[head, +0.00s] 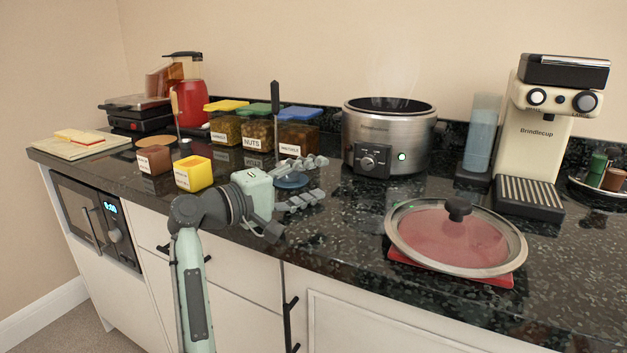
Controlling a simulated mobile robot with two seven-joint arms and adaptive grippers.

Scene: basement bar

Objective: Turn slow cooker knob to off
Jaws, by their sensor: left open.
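The slow cooker (391,133) is a round steel pot on the black speckled counter, uncovered, with faint steam above it. The knob's exact setting is too small to read. My left gripper (318,178) is open and empty over the counter, left of the knob and apart from it, with its fingers pointing right toward the cooker. My right gripper is not in view.
A glass lid (447,240) lies on a red mat (405,264) in front of the cooker. A cream coffee machine (536,140) stands right.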

